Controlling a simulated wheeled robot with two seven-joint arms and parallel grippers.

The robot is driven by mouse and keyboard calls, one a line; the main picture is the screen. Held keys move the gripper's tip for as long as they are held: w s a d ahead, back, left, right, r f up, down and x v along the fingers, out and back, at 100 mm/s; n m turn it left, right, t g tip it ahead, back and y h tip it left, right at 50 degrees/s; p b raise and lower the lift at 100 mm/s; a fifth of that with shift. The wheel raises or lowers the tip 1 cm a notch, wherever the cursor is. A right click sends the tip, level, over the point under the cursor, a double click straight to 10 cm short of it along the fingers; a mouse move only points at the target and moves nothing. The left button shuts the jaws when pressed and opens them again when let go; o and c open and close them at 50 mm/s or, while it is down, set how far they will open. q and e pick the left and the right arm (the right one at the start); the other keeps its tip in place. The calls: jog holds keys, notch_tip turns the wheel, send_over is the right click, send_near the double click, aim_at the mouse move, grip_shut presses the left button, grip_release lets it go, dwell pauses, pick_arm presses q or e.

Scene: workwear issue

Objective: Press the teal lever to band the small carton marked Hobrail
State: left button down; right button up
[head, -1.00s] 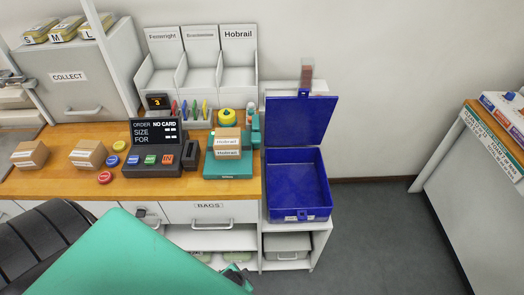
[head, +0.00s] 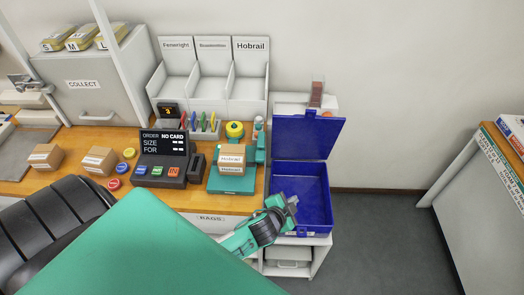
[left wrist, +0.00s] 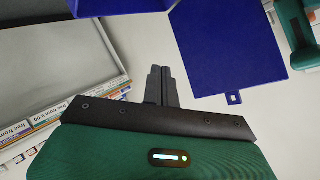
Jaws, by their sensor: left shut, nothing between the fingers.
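The small carton marked Hobrail (head: 231,154) sits on the teal banding machine (head: 232,184) on the wooden counter. The machine's upright teal part (head: 260,150) stands at the carton's right; I cannot make out clearly which piece of it is the lever. My left gripper (head: 291,202) is shut and empty, in front of the machine and to its right, over the front left of the open blue box. In the left wrist view its closed fingers (left wrist: 162,86) point up the picture, and a teal part shows at the upper right edge (left wrist: 294,28). My right gripper is not in view.
The blue box (head: 312,185) stands open right of the machine, its lid (head: 308,136) raised. A dark order console (head: 162,160) stands left of the machine. Two other cartons (head: 98,160) (head: 45,157) lie farther left. Grey sorting bins (head: 212,80) stand behind.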

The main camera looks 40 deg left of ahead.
pick_arm(q)
jog(key=w+d+r+m+t+h+p, duration=0.1)
jog(key=w+d+r+m+t+h, duration=0.1)
jog(key=w+d+r+m+h, duration=0.35)
jog(key=w+d+r+m+t+h+p, duration=0.1)
jog(key=w+d+r+m+h, duration=0.25)
jog(key=r+m, duration=0.45)
jog(key=s+d+r+m+g+h, duration=0.3)
jog(key=d+m+g+h, duration=0.35)
jog(key=m+g, duration=0.55)
jog(key=a+f+m+g+y+p, duration=0.2)
jog(key=a+f+m+g+y, duration=0.2)
jog(key=a+m+y, duration=0.5)
jog(key=w+a+r+y, duration=0.1)
jog(key=a+y, duration=0.3)
jog(key=a, duration=0.6)
jog(key=w+a+r+m+g+y+p, duration=0.1)
jog(key=a+r+y, duration=0.2)
jog(key=a, duration=0.8)
jog(key=shift+w+a+y, duration=0.15)
jog(key=shift+y, duration=0.6)
